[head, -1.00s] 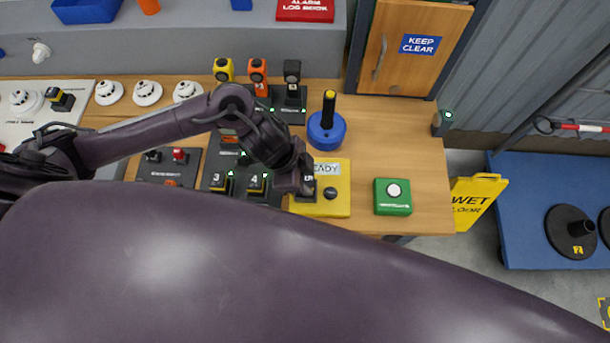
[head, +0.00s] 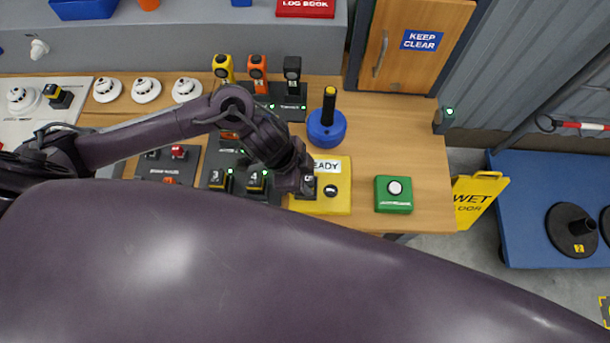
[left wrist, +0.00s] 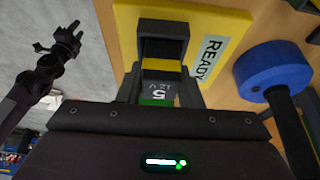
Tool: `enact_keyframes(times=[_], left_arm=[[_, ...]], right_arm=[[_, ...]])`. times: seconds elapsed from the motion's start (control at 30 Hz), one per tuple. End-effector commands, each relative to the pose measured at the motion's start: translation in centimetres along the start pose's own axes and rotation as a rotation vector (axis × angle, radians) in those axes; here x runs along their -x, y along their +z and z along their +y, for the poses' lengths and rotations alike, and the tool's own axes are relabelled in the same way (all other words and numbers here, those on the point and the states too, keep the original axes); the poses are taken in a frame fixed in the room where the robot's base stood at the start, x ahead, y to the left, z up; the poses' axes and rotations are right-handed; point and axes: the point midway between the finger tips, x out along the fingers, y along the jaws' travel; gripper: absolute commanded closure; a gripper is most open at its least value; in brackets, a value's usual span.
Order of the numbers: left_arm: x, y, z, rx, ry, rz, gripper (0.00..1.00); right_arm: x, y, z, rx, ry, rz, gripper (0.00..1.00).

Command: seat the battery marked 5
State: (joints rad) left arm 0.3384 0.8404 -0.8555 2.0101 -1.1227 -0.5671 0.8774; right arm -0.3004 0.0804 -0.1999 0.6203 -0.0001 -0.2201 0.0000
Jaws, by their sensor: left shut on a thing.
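The battery marked 5 (left wrist: 160,92) is dark with a yellow band and a green part. My left gripper (left wrist: 160,98) is shut on it, one finger on each side. It points at a black holder (left wrist: 163,30) on the yellow box labelled READY (head: 335,203). In the head view my left gripper (head: 306,187) is over the left part of this box and hides much of the battery. I cannot tell how deep the battery is in the holder. My right gripper (left wrist: 66,40) shows small in the left wrist view, over grey floor; its jaws are unclear.
Batteries 3 (head: 217,180) and 4 (head: 256,181) stand in black bays left of the box, with green lights. A blue round base with a black handle (head: 326,126) stands behind it. A green button box (head: 394,195) is at the right. The table between them is clear.

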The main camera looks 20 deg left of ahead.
Motion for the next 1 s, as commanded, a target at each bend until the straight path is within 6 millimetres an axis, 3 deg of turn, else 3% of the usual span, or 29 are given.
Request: enact_keyframes(times=[0.37, 0.4, 0.57, 0.77, 0.9, 1.0], left_arm=[[-0.31, 0.07, -0.02, 0.0, -0.001, 0.002, 0.99], [-0.31, 0.08, -0.02, 0.0, -0.001, 0.001, 0.66], [-0.31, 0.09, -0.02, 0.0, -0.001, 0.001, 0.45], [-0.32, 0.12, -0.02, 0.0, 0.0, 0.0, 0.42], [-0.36, 0.18, 0.01, 0.001, 0.0, -0.001, 0.28], [-0.35, 0.17, 0.0, 0.001, 0.0, -0.001, 0.28]], right_arm=[[-0.19, 0.0, -0.02, 0.0, 0.0, 0.0, 0.64], [-0.19, 0.0, -0.02, 0.0, 0.0, 0.0, 0.64], [-0.19, -0.01, -0.03, 0.0, 0.0, 0.0, 0.64], [-0.2, -0.01, -0.04, 0.0, 0.0, 0.0, 0.64], [-0.21, -0.01, -0.04, 0.0, 0.0, 0.0, 0.64], [-0.21, -0.01, -0.04, 0.0, 0.0, 0.0, 0.64]])
